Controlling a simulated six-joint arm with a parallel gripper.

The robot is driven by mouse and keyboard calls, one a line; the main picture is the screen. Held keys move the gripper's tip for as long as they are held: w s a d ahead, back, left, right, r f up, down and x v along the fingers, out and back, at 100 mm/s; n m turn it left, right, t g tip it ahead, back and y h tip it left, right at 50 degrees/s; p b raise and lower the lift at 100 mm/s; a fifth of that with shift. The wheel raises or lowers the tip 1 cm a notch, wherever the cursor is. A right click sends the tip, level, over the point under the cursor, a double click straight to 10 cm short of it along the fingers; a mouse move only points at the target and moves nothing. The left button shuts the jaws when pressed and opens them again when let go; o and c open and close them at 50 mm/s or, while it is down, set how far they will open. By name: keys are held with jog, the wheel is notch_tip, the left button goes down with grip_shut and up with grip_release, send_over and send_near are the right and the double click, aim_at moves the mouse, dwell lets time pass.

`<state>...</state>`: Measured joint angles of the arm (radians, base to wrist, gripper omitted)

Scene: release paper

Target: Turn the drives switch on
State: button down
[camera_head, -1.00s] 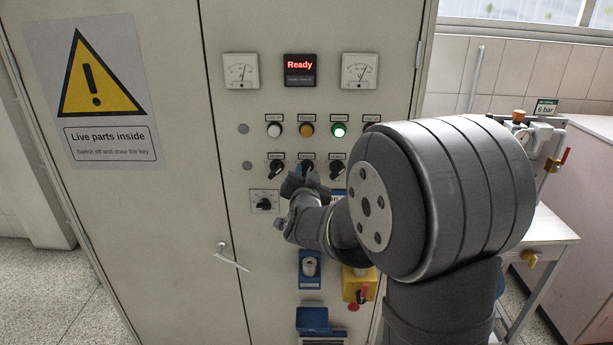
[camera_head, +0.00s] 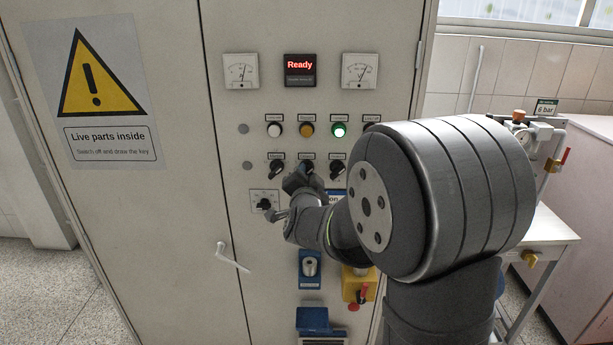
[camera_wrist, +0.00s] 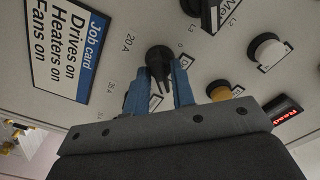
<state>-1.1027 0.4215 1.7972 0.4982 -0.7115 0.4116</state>
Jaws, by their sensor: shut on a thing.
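A row of three black rotary switches sits on the cabinet panel: a left switch (camera_head: 277,168), a middle switch and a right switch (camera_head: 338,169). Their small labels are too blurred to read surely. My gripper (camera_head: 303,174) is at the middle switch and partly covers it. In the wrist view the blue fingers of my gripper (camera_wrist: 160,88) are shut on this black switch knob (camera_wrist: 159,60), one finger on each side. The job card (camera_wrist: 62,50) reads "Drives on, Heaters on, Fans on".
A red display (camera_head: 300,67) reads "Ready". A small dial (camera_head: 264,203) lies just below left of my gripper. A door handle (camera_head: 231,257) sticks out lower left.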

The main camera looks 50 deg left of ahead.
jog(key=c, duration=1.5)
grip_release()
jog(key=shift+s, duration=0.1)
jog(key=v, duration=1.7)
jog(key=shift+s+d+r, duration=0.1)
jog(key=shift+d, duration=0.05)
jog(key=x, duration=1.7)
jog(key=shift+w+a, duration=0.2)
